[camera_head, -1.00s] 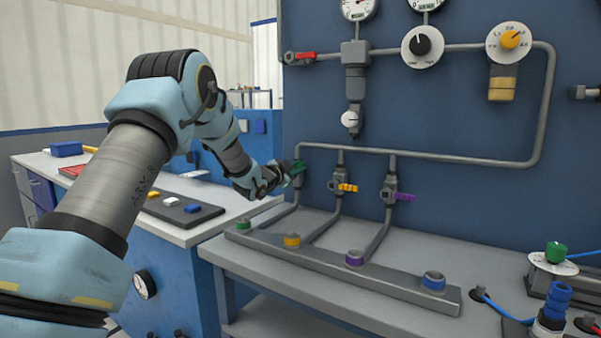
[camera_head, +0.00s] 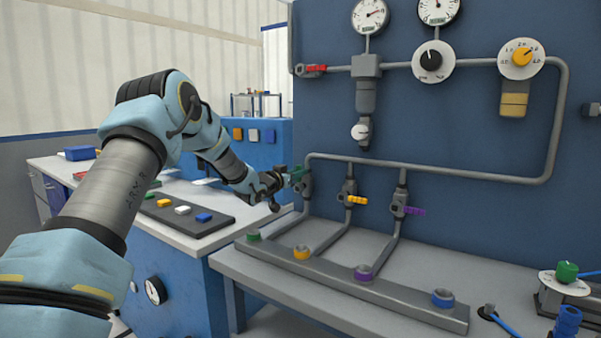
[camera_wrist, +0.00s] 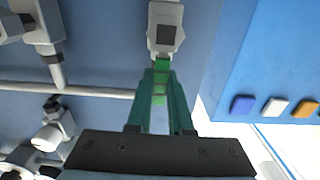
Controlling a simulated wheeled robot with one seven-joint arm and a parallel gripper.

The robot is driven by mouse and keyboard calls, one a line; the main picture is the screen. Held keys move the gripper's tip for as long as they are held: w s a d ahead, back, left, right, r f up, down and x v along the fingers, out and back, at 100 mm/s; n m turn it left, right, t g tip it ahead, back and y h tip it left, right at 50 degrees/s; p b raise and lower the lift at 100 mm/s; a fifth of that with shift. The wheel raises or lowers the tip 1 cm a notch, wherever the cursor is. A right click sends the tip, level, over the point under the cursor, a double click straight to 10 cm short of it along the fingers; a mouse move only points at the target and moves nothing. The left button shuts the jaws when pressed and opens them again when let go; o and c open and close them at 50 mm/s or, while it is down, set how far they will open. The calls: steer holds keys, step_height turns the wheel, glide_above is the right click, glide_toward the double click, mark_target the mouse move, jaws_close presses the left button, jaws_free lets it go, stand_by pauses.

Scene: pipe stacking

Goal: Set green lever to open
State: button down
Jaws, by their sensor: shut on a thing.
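The green lever (camera_wrist: 161,80) shows in the wrist view, sticking out from a grey valve body (camera_wrist: 165,28). My gripper (camera_wrist: 160,92) has its two green-tinted fingers closed around the lever. In the head view my gripper (camera_head: 288,182) is at the leftmost valve (camera_head: 306,185) on the blue panel, above the green-ringed port. The lever is mostly hidden there by the fingers, so its exact angle is hard to tell.
An orange lever (camera_head: 356,200) and a purple lever (camera_head: 414,211) sit on the valves to the right. A red lever (camera_head: 315,69) is on the upper pipe. A grey manifold (camera_head: 400,304) with coloured ports lies on the bench below. A counter with coloured blocks stands at the left.

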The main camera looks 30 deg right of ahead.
steer(key=shift+w+a+f, duration=0.1)
stand_by(0.4)
steer(key=c, duration=0.8)
jaws_free()
steer(key=b+v, duration=0.2)
steer(key=v, duration=0.8)
steer(key=shift+s+a, duration=0.2)
steer(key=shift+a, duration=0.15)
